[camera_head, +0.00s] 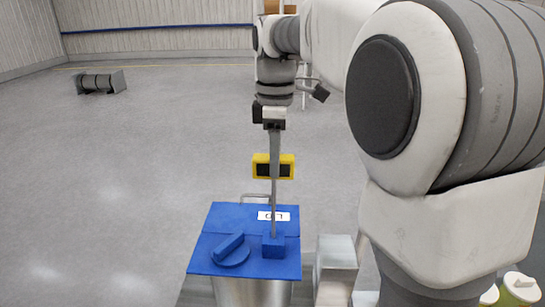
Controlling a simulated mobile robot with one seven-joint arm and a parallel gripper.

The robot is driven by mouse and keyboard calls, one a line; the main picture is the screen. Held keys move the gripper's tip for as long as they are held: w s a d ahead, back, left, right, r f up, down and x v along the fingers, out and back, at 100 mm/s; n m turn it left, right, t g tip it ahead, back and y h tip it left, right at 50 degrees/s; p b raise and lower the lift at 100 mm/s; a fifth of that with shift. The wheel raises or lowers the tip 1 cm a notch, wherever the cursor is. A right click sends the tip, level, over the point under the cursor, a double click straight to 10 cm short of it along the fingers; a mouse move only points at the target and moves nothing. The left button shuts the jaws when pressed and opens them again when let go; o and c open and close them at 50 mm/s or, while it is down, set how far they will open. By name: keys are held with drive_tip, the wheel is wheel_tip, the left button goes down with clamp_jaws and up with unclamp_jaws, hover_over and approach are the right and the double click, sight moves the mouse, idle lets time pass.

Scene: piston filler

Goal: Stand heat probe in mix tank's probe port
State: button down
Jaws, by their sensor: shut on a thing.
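The heat probe (274,208) is a thin grey rod, held upright, with what looks like a yellow head with dark panels (260,167) at its top. My gripper (274,165) points straight down and is shut on the probe at the yellow head. The mix tank (250,293) is a metallic vessel with a blue lid (225,217) below the gripper. A raised blue block, apparently the probe port (273,246), stands on the lid's right side. The rod's lower end meets the block's top in the picture; I cannot tell whether it is inside.
A blue knob or handle (229,249) sits on the lid left of the block, and a white label (267,216) lies behind. A grey metal box (336,267) stands right of the tank. My arm covers the right side. Open floor (130,170) lies left.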

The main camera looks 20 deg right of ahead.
wheel_tip(320, 180, down, 8)
drive_tip(key=b, duration=0.4)
drive_tip(key=shift+r+b, duration=0.25)
drive_tip(key=shift+b, duration=0.1)
idle(0.5)
drive_tip(key=shift+f+b, duration=2.9)
drive_tip(key=shift+f, duration=1.75)
drive_tip(key=shift+c, duration=2.2)
unclamp_jaws()
wheel_tip(320, 180, up, 18)
drive_tip(key=p, duration=0.3)
drive_tip(key=shift+f+p, duration=0.25)
drive_tip(key=shift+p, duration=0.05)
